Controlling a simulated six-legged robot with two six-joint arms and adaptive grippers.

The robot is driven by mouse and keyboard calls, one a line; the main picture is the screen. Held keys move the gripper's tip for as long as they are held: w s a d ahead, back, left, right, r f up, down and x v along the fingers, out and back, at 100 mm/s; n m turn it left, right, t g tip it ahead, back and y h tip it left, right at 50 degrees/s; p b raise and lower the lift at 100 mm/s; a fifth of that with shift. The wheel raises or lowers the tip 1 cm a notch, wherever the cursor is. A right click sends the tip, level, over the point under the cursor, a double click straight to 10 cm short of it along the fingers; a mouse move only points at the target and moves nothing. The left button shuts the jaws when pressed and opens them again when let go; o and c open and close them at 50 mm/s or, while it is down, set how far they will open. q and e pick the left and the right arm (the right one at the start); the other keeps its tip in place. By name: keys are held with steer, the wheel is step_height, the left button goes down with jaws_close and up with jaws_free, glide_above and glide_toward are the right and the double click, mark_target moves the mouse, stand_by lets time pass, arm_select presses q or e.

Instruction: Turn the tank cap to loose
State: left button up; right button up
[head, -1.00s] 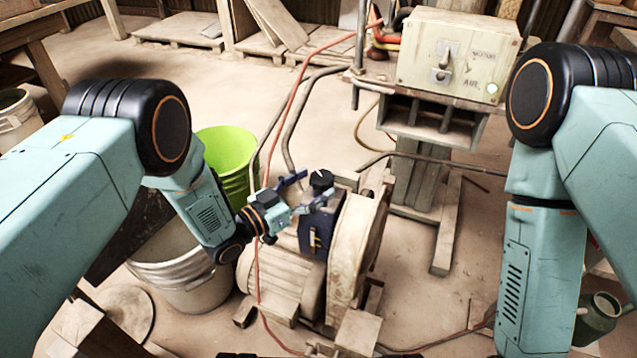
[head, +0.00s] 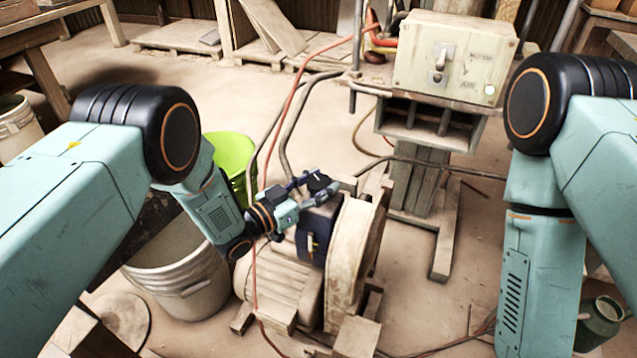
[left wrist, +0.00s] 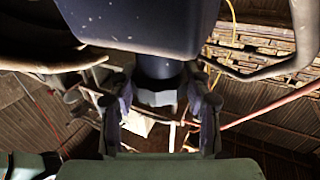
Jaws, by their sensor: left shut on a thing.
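The tank cap (head: 319,182) is a small black knob on top of the dark blue tank (head: 317,232), which sits on the pale, dusty motor unit. My left gripper (head: 312,188) reaches in from the left and is shut on the cap, a finger on each side. In the left wrist view the tank (left wrist: 140,25) fills the top, and the dark cap (left wrist: 156,90) stands between the fingers of my left gripper (left wrist: 160,102). No loose or tight mark can be read. My right gripper is out of view; only the right arm shows.
The motor's pale round housing (head: 352,255) stands right of the tank. A white bucket (head: 182,285) and a green bin (head: 232,160) are at the left. A switch box (head: 452,60) stands behind. A red hose (head: 285,125) runs behind the tank.

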arm_select(q)
steer(key=c, duration=0.4)
steer(key=shift+o, duration=0.2)
steer(key=n+t+y+p, duration=0.2)
steer(key=p, duration=0.1)
steer(key=shift+s+d+r+t+y, duration=0.1)
steer(key=shift+d+t+y, duration=0.05)
steer(key=shift+t+y, duration=0.2)
steer(key=shift+n+t+y+p, duration=0.65)
steer(key=shift+n+y+p, duration=0.2)
steer(key=shift+n+y, duration=0.35)
steer(key=shift+n+t+y+p, duration=0.4)
steer(key=shift+n+t+y, duration=0.25)
steer(key=shift+y, duration=0.5)
steer(key=o, duration=1.2)
